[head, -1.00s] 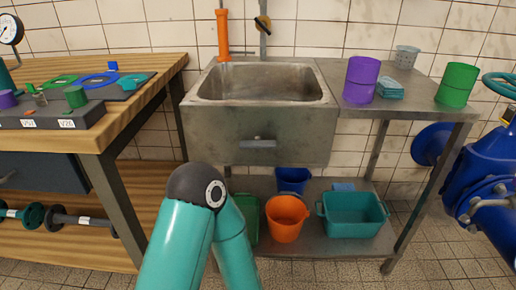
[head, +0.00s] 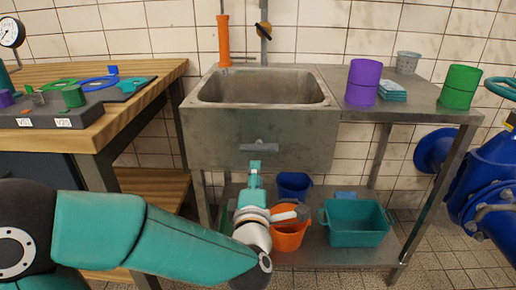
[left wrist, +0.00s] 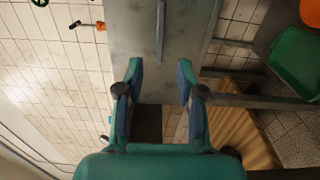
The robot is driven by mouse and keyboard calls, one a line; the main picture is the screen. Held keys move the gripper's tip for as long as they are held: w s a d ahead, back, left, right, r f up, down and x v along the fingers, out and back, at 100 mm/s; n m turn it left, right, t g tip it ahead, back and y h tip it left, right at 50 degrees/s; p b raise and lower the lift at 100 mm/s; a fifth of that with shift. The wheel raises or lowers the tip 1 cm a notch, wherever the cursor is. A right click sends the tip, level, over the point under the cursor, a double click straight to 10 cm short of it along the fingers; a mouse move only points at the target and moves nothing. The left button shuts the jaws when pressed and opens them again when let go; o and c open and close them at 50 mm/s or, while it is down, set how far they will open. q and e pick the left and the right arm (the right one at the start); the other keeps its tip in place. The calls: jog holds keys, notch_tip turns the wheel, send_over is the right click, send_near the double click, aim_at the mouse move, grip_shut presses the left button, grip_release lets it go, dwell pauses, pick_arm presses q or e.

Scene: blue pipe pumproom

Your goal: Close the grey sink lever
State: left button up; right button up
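The grey lever (head: 258,147) is a bar on the front face of the metal sink (head: 215,135). In the head view it looks roughly level, its lower part close behind my gripper. It also shows in the left wrist view as a thin bar (left wrist: 160,30) against the grey panel (left wrist: 137,25). My left gripper (head: 254,166) is just below and in front of the lever. In the left wrist view my left gripper (left wrist: 160,72) is open and empty, with the lever ahead between its fingers; I see no contact. My right gripper is out of view.
An orange bucket (head: 288,240), a blue bucket (head: 294,184) and a teal bin (head: 355,225) stand on the shelf under the sink. A wooden workbench (head: 140,110) is at left. Blue pipework (head: 485,185) is at right. Purple and green cylinders stand on the counter.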

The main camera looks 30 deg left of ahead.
aim_at(258, 147)
pick_arm(q)
jog(key=b+x, duration=0.1)
jog(key=x, duration=1.1)
jog(key=shift+w, duration=0.25)
grip_shut()
jog(key=shift+f+b, duration=0.25)
jog(key=shift+b, duration=0.45)
jog(key=shift+r, duration=0.1)
